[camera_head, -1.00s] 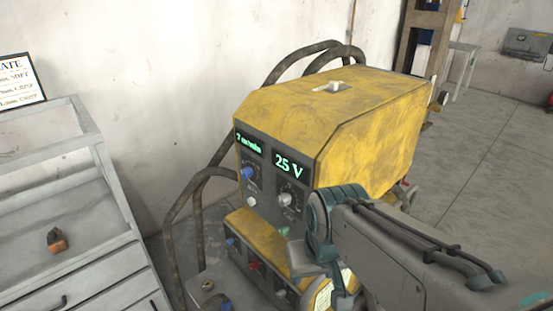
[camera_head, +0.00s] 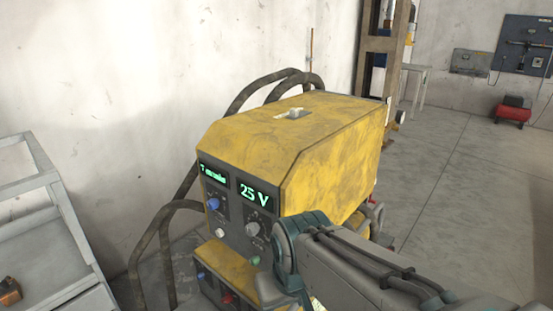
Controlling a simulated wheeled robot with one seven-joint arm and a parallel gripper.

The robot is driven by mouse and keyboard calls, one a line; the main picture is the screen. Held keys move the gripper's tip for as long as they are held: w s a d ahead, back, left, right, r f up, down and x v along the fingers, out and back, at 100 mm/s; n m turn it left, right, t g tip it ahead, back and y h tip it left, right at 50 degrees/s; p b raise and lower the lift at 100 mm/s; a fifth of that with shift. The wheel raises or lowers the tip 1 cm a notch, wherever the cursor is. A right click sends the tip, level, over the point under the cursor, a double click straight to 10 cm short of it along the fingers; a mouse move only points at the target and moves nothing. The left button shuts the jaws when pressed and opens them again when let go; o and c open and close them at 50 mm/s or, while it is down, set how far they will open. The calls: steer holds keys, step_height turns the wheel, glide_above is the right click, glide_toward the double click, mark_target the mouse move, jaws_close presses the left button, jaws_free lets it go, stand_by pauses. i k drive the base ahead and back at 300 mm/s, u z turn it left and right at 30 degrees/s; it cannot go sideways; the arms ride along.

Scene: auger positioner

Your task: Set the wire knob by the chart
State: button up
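The yellow welding machine (camera_head: 335,155) stands by the wall with its dark control panel facing front left. The blue wire knob (camera_head: 213,204) sits under the left display (camera_head: 213,173), which appears to read 7 m/min. A grey knob (camera_head: 252,229) sits under the right display (camera_head: 255,195), which reads 25 V. My arm comes in from the lower right, in front of the machine's lower part. My gripper does not show. The chart is out of view now; earlier it stood at the far left, cut off by the picture edge.
A grey metal cabinet (camera_head: 62,215) with an orange object (camera_head: 9,291) stands at the left. Dark hoses (camera_head: 165,225) loop beside and behind the machine. Open floor (camera_head: 465,190) lies to the right, with a red compressor (camera_head: 513,112) at the back.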

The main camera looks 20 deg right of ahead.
mark_target(213, 204)
steer(key=u, duration=0.5)
steer(key=k, duration=0.6)
steer(key=u, duration=0.95)
steer(key=i, duration=1)
steer(key=z, duration=0.6)
